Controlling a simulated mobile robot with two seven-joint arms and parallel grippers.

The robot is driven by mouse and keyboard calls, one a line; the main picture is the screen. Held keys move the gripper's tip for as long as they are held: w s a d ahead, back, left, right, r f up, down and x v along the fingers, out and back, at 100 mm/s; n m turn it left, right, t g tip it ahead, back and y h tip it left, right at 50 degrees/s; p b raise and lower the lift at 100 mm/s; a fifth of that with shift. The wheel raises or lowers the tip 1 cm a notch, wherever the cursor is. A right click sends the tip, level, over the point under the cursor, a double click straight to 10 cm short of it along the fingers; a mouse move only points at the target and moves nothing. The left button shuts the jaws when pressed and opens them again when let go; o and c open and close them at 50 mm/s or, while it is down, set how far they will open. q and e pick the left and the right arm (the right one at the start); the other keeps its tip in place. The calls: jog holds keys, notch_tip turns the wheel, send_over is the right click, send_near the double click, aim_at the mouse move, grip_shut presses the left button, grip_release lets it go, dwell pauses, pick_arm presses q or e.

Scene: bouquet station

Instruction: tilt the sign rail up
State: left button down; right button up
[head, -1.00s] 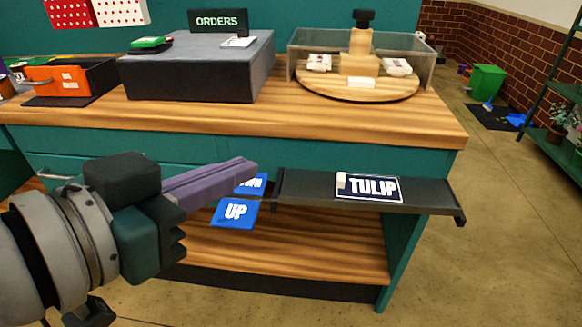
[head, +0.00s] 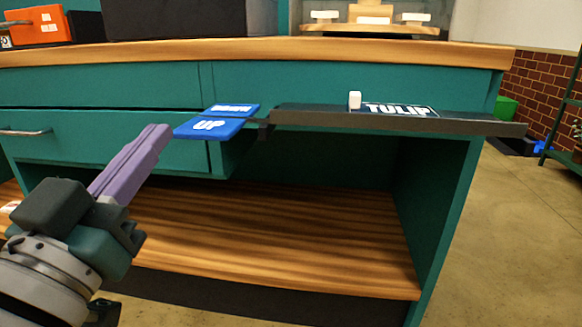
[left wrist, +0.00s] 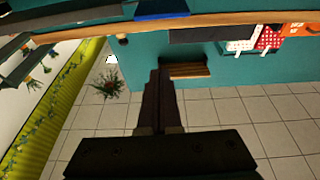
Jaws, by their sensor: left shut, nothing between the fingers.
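The sign rail (head: 470,122) is a dark, shallow ledge on the front of the teal counter, seen at a low angle and lying about flat. A navy TULIP card (head: 400,109) lies on it beside a small white block (head: 354,100). At its left end are two blue pads, UP (head: 208,127) and one behind it (head: 231,109), whose lettering is hard to read. My left gripper (head: 158,130) is shut and empty, its purple fingers pointing up, just left of the UP pad and apart from it in the head view. The left wrist view also shows the shut fingers (left wrist: 161,75). My right gripper is not in view.
The wooden countertop (head: 300,50) overhangs above the rail. A drawer (head: 100,137) with a metal handle is behind my left gripper. An open wooden shelf (head: 290,235) lies below the rail, mostly bare. An orange box (head: 40,25) stands on the counter at the far left.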

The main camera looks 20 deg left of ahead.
aim_at(190, 133)
pick_arm(q)
jog(key=shift+s+a+f+n+y+b, duration=0.1)
jog(key=shift+a+f+n+y+b, duration=0.25)
jog(key=shift+f, duration=0.35)
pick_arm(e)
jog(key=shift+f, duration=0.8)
pick_arm(q)
jog(key=shift+r, duration=0.1)
jog(key=w+b, duration=0.1)
jog(key=w, duration=0.2)
jog(key=w+a+b, duration=0.1)
jog(key=w, duration=0.2)
jog(key=w+a+b, duration=0.1)
jog(key=w, duration=0.2)
jog(key=shift+w, duration=0.1)
jog(key=shift+a+f+b, duration=0.1)
jog(key=shift+f+b, duration=0.35)
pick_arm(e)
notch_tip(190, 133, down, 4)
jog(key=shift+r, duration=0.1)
